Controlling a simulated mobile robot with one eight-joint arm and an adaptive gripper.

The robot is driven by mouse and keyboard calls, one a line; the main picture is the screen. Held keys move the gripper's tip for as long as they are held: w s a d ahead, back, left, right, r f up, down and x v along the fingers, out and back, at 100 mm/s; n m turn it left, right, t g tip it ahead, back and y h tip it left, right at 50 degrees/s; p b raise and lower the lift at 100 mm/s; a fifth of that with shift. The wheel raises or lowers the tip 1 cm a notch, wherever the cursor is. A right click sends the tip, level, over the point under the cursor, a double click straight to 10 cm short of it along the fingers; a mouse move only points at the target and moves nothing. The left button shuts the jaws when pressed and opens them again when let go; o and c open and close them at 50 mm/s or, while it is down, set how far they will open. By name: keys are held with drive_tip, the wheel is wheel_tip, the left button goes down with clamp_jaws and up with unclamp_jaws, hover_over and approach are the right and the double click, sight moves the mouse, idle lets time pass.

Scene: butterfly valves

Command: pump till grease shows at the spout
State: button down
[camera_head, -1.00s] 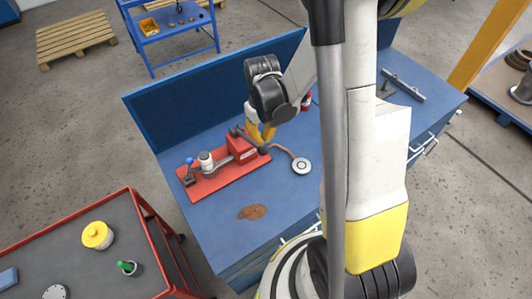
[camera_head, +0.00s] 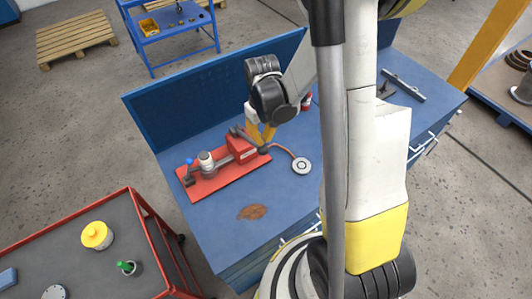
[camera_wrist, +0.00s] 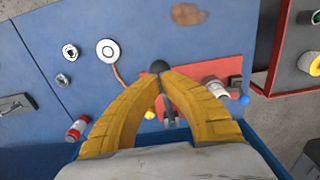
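A red base plate (camera_head: 215,184) on the blue bench carries a grease pump with a red block (camera_head: 242,150), a grey-white cylinder (camera_head: 207,163) and a blue ball. An orange hose (camera_head: 282,150) runs from it to a round white fitting (camera_head: 301,165), also in the wrist view (camera_wrist: 108,50). I see no clear grease there. My gripper (camera_head: 263,142) is above the plate's right end. In the wrist view its yellow fingers (camera_wrist: 160,74) close together on the dark knob (camera_wrist: 160,66) of a thin lever. The fingers and palm hide part of the pump.
A brown patch (camera_head: 252,212) lies on the bench front. A red-framed cart (camera_head: 155,238) with a yellow-lidded tub (camera_head: 97,235) stands at the left. A blue back panel (camera_head: 215,90) rises behind the pump. A small red-and-white can (camera_wrist: 76,129) stands on the bench.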

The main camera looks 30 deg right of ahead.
drive_tip(key=shift+f+b, duration=1.4)
drive_tip(key=shift+b, duration=0.05)
wheel_tip(320, 180, down, 9)
drive_tip(key=s+b, duration=0.2)
drive_tip(key=b, duration=0.7)
drive_tip(key=shift+w+r+p, duration=0.35)
drive_tip(key=shift+r+p, duration=0.75)
drive_tip(key=shift+r, duration=0.5)
drive_tip(key=shift+w+r+p, duration=0.3)
drive_tip(key=shift+r+p, duration=0.8)
drive_tip(key=shift+r, duration=0.55)
drive_tip(key=shift+w+r+p, duration=0.35)
drive_tip(key=shift+r+p, duration=0.75)
drive_tip(key=shift+r, duration=0.5)
wheel_tip(320, 180, down, 10)
drive_tip(key=s+b, duration=0.2)
drive_tip(key=b, duration=0.7)
drive_tip(key=r+p, duration=0.2)
drive_tip(key=r, duration=0.1)
drive_tip(key=w+r+p, duration=0.1)
drive_tip(key=r+p, duration=0.1)
drive_tip(key=r, duration=0.1)
drive_tip(key=w+r+p, duration=0.1)
drive_tip(key=r+p, duration=0.1)
drive_tip(key=r, duration=0.2)
